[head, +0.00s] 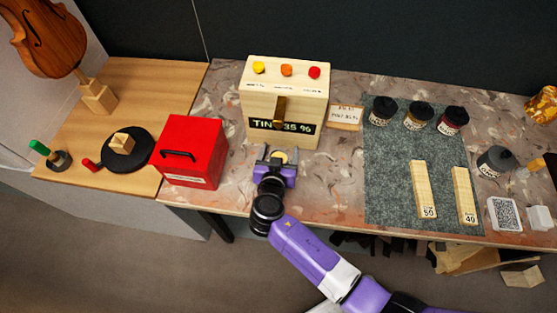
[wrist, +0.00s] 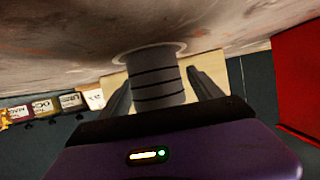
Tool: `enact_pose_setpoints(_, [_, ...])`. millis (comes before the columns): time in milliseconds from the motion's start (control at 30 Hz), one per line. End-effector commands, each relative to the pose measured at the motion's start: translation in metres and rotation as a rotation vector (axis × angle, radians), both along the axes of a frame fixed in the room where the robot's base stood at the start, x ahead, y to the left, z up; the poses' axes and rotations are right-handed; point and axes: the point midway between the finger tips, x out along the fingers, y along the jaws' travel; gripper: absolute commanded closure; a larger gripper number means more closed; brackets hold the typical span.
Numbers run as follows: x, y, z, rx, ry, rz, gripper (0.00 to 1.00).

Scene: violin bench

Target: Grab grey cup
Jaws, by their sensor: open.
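The grey cup (wrist: 157,84) has dark bands around it and stands on the stone bench, upside down in the wrist view. In the head view its round top (head: 278,157) looks yellowish, and its sides are mostly hidden by my gripper (head: 276,160). My gripper, also in the wrist view (wrist: 160,88), is open, with one finger on each side of the cup. I cannot tell whether either finger touches it.
A wooden box (head: 284,98) with coloured knobs and a "TIN 35 %" display stands just behind the cup. A red box (head: 190,152) is close on the left. A grey mat (head: 393,165) with jars and wooden blocks lies to the right.

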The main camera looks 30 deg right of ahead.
Motion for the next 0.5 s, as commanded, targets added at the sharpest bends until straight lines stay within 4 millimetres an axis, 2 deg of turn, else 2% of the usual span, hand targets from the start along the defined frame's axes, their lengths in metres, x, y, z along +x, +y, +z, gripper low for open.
enact_pose_setpoints(67, [-0.0003, 0.0000, -0.0002, 0.000, 0.000, 0.000, 0.26])
enact_pose_setpoints(100, [-0.0003, 0.0000, -0.0002, 0.000, 0.000, 0.000, 0.30])
enact_pose_setpoints(433, [-0.0006, 0.0001, -0.0002, 0.000, 0.002, -0.001, 0.94])
enact_pose_setpoints(500, [-0.0003, 0.0001, 0.0002, 0.000, 0.000, 0.000, 1.00])
